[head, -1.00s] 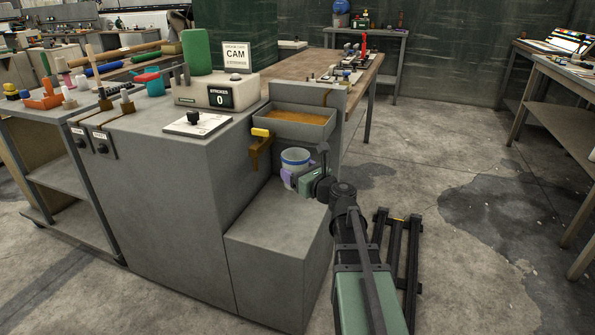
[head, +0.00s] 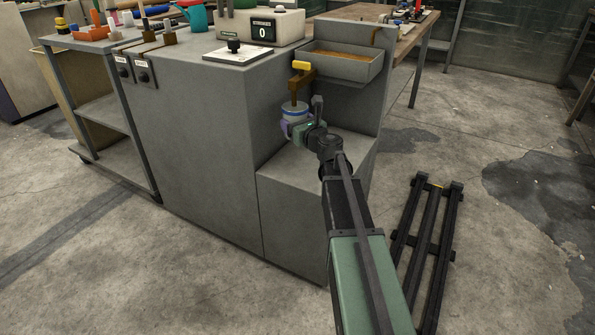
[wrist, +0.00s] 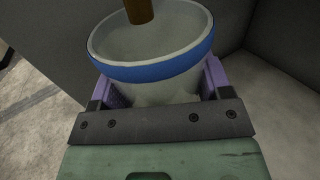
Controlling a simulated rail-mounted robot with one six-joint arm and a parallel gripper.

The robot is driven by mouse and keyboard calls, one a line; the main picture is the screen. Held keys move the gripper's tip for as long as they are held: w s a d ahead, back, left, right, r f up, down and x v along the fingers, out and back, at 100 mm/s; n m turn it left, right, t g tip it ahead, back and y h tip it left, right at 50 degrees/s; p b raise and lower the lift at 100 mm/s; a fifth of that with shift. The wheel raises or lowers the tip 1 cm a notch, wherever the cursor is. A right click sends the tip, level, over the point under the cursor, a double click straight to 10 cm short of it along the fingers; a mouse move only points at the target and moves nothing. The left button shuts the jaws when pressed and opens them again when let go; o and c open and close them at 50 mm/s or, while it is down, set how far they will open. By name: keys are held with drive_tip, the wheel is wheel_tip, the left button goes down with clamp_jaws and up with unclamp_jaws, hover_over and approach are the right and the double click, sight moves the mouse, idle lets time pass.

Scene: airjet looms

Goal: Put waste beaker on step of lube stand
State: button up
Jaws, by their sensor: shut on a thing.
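The waste beaker (head: 295,115) is a pale cup with a blue band at its rim. It is upright, and in the wrist view the beaker (wrist: 150,60) looks empty where its inside shows. My gripper (head: 294,128) is shut on it, with purple finger pads on both sides. The lube stand (head: 215,150) is a grey cabinet with a low step (head: 300,172) at its front right. The beaker is over the step's back part, under the brown spout; I cannot tell whether its base touches the step.
A brown tap (head: 299,85) with a yellow handle hangs from the stand; its spout end (wrist: 138,10) overlaps the beaker's mouth. A grey tray (head: 345,62) juts out above right. The step's front top looks bare. A black rail frame (head: 428,230) lies on the floor at right.

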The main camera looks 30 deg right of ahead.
drive_tip(key=shift+a, duration=0.25)
wheel_tip(320, 180, down, 11)
drive_tip(key=b, duration=1)
drive_tip(key=shift+d+r+b, duration=0.1)
drive_tip(key=shift+r+b, duration=0.1)
drive_tip(key=shift+b, duration=0.1)
drive_tip(key=shift+r, duration=0.35)
drive_tip(key=shift+f, duration=0.25)
drive_tip(key=o, duration=1)
drive_tip(key=shift+c, duration=0.2)
drive_tip(key=shift+r, duration=0.1)
drive_tip(key=shift+r+p, duration=0.2)
drive_tip(key=shift+p, duration=0.15)
drive_tip(key=s, duration=0.8)
drive_tip(key=s+d, duration=0.1)
drive_tip(key=s, duration=0.3)
